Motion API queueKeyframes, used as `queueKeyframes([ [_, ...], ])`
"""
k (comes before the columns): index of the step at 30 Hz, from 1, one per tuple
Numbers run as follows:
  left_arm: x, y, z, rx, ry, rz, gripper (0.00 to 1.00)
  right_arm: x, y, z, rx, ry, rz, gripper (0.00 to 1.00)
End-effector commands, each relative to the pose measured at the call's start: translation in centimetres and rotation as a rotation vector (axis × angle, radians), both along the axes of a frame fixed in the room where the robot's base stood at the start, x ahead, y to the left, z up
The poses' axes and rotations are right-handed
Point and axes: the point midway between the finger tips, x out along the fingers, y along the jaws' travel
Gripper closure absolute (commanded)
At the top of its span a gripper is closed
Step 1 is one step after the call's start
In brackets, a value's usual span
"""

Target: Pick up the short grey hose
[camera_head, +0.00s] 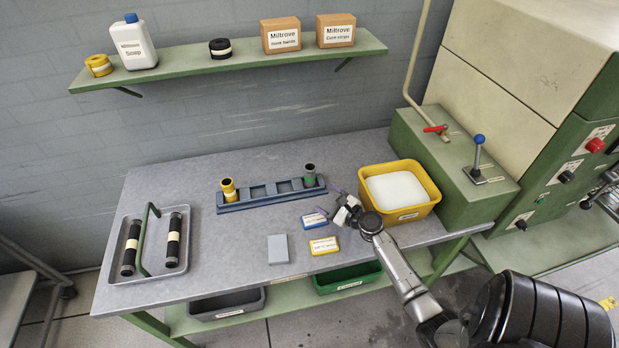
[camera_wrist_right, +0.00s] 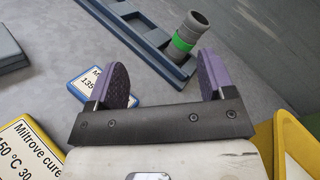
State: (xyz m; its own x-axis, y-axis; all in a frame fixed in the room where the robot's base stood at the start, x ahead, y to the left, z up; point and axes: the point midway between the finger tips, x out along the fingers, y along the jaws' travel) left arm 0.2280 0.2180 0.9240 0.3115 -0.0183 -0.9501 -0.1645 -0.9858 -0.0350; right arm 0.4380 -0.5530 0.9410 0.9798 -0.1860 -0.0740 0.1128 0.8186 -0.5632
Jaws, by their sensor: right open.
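The short grey hose (camera_head: 309,174) stands upright in the right-end slot of the blue rack (camera_head: 262,203). It has a green band and also shows in the right wrist view (camera_wrist_right: 192,28), beyond the fingertips and nearer the right finger. My right gripper (camera_head: 330,203) is open and empty, in front of the rack's right end and short of the hose. Its two purple pads (camera_wrist_right: 163,70) are wide apart with nothing between them but the bench and part of the rack behind. The hose's lower end is hidden in the rack. My left gripper is not in view.
A yellow hose (camera_head: 228,189) stands at the rack's left end. A yellow bin (camera_head: 435,196) with white contents is right of my gripper. Blue (camera_head: 314,221) and yellow (camera_head: 324,246) labelled cards and a grey block (camera_head: 278,249) lie in front. A tray (camera_head: 122,243) holds two black hoses.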

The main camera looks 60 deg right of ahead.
Motion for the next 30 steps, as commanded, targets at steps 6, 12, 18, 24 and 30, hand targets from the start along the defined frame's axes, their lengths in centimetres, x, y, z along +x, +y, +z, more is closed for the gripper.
queueKeyframes([
  [6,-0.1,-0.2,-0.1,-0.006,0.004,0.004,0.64,-0.6,-2.5,1.1,0.365,-0.17,-0.175,0.24],
  [12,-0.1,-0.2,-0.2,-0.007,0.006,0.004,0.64,-0.8,-3.0,1.3,0.515,-0.227,-0.211,0.24],
  [18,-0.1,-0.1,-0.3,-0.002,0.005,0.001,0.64,0.6,-3.5,1.3,0.559,-0.242,-0.209,0.24],
  [24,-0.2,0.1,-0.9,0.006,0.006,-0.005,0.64,3.9,-4.8,1.2,0.56,-0.241,-0.208,0.24],
  [30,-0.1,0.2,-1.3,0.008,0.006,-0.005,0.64,6.3,-5.7,1.2,0.558,-0.24,-0.208,0.24],
])
